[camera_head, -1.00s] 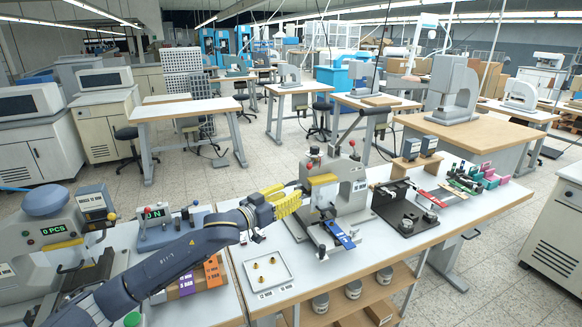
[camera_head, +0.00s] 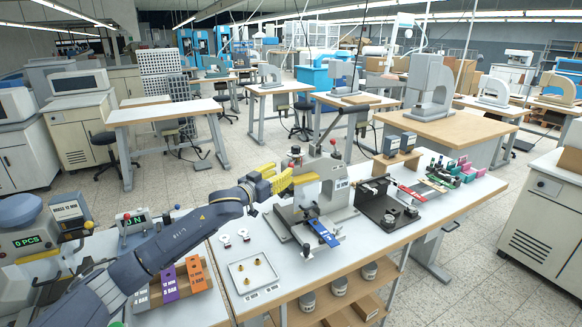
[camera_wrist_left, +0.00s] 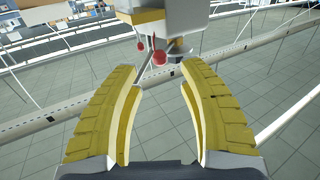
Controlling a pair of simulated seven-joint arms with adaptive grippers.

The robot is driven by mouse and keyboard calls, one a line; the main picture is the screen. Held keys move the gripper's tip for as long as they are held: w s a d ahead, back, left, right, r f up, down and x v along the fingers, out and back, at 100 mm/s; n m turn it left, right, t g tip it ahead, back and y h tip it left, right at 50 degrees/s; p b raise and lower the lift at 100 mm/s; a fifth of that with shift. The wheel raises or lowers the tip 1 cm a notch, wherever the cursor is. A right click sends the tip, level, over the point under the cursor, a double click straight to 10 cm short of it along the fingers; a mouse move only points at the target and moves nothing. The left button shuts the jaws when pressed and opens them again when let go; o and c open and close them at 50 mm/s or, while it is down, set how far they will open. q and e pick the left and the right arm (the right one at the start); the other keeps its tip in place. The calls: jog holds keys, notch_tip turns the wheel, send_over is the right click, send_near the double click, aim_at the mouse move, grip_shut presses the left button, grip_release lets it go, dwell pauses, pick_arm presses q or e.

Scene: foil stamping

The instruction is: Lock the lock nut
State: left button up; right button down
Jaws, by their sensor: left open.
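My left gripper (camera_head: 283,181) has yellow fingers and is beside the left side of the grey press (camera_head: 335,185), near its yellow part. In the left wrist view the gripper (camera_wrist_left: 156,78) is open, with nothing between its fingers. Beyond its tips is the underside of a pale head with a yellow band (camera_wrist_left: 145,15). A red ball knob (camera_wrist_left: 159,58) and a grey round piece (camera_wrist_left: 178,47) hang under it, ahead of the gap. I cannot tell which part is the lock nut. My right gripper is not in view.
A white tray (camera_head: 235,277) with small brass pieces lies in front of the press. A blue strip (camera_head: 322,232) lies at its base. A black fixture (camera_head: 385,210) stands to its right.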

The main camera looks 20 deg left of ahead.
aim_at(289, 167)
pick_arm(q)
jog(key=shift+x, duration=3.15)
grip_shut()
